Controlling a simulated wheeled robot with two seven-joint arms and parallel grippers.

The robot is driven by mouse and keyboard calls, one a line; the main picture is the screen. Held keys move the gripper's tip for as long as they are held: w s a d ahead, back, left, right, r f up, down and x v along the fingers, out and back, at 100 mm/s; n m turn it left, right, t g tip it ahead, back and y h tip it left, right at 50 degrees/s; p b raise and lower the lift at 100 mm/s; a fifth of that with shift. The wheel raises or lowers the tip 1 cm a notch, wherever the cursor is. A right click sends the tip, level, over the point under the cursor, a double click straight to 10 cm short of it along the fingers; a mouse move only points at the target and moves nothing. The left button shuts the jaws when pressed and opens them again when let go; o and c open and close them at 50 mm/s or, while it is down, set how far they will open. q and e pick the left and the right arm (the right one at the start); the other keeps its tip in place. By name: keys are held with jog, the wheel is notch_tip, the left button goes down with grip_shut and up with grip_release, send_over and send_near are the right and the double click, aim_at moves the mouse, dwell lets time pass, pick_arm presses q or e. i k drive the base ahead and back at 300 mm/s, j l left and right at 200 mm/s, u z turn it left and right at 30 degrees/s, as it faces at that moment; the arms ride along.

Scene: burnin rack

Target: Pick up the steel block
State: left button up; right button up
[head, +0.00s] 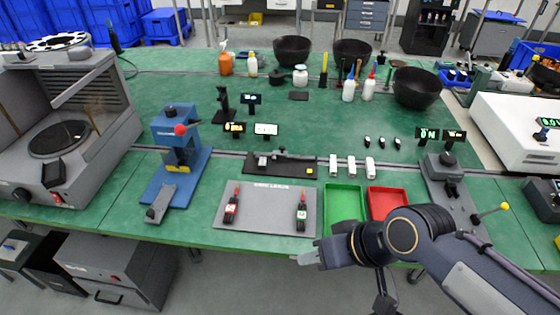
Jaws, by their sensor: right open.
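I cannot single out the steel block with certainty. A grey block-like piece (160,203) lies at the front of the blue press (180,150) on the left of the green bench; it may be part of that press. A small dark flat piece (298,96) lies farther back on the bench. My right gripper (300,258) is at the bench's front edge, pointing left, just below the grey mat (266,222). It is open, and nothing shows between its fingers. My left gripper is out of view.
Bottles and black bowls (292,50) stand at the back. A grey fixture (452,190) stands at right.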

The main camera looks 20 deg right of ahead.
aim_at(262, 161)
jog(key=i+j+z, duration=0.3)
jog(key=j+z, duration=0.25)
jog(key=i+j+z, duration=0.3)
jog(key=j, duration=0.15)
jog(key=j+z, duration=0.25)
jog(key=j, duration=0.1)
